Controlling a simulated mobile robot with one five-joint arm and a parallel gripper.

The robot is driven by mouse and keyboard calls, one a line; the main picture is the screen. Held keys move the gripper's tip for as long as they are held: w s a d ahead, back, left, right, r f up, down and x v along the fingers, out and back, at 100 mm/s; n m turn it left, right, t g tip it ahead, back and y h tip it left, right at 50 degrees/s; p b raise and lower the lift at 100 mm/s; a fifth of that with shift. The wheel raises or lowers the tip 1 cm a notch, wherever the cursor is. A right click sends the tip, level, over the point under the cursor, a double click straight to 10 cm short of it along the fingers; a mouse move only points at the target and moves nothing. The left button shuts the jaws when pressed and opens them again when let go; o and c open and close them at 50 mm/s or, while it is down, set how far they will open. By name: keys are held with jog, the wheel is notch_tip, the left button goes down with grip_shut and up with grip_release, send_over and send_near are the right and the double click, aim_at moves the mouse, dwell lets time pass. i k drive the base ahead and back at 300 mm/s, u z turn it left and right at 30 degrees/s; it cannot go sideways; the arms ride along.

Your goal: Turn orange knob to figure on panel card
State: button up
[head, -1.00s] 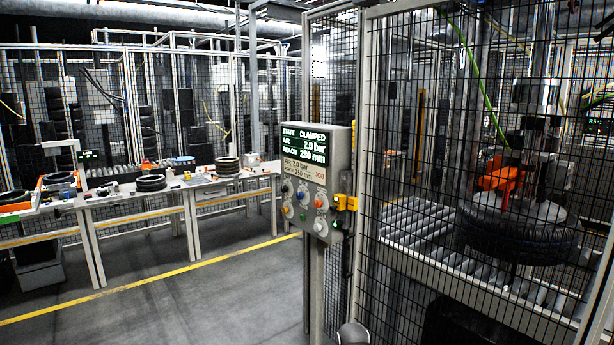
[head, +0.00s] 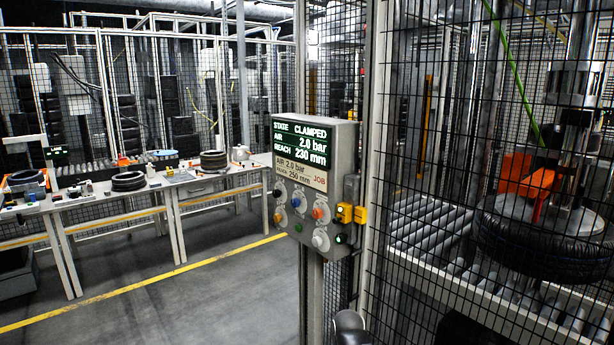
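The grey control panel (head: 314,187) stands on a post in the middle of the head view. Its screen (head: 301,143) reads STATE CLAMPED, AIR 2.0 bar, REACH 230 mm. The card (head: 301,175) below it reads AIR 2.0 bar, REACH 250 mm, JOB. The orange knob (head: 318,213) sits at the right of the upper row, next to a blue knob (head: 296,202) and a dark knob (head: 277,193). A grey-white knob (head: 320,240) is below. A dark rounded part at the bottom centre may be mine; my gripper's fingers do not show.
A wire mesh fence with grey posts (head: 381,150) stands right of the panel. White workbenches (head: 185,179) stand at the left. The grey floor (head: 200,300) before the panel is clear.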

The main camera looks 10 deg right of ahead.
aim_at(317, 214)
jog(key=u, duration=0.1)
jog(key=k, duration=1)
jog(key=z, duration=0.1)
jog(key=i, duration=0.95)
jog(key=u, duration=0.65)
jog(key=i, duration=0.7)
jog(key=u, duration=0.55)
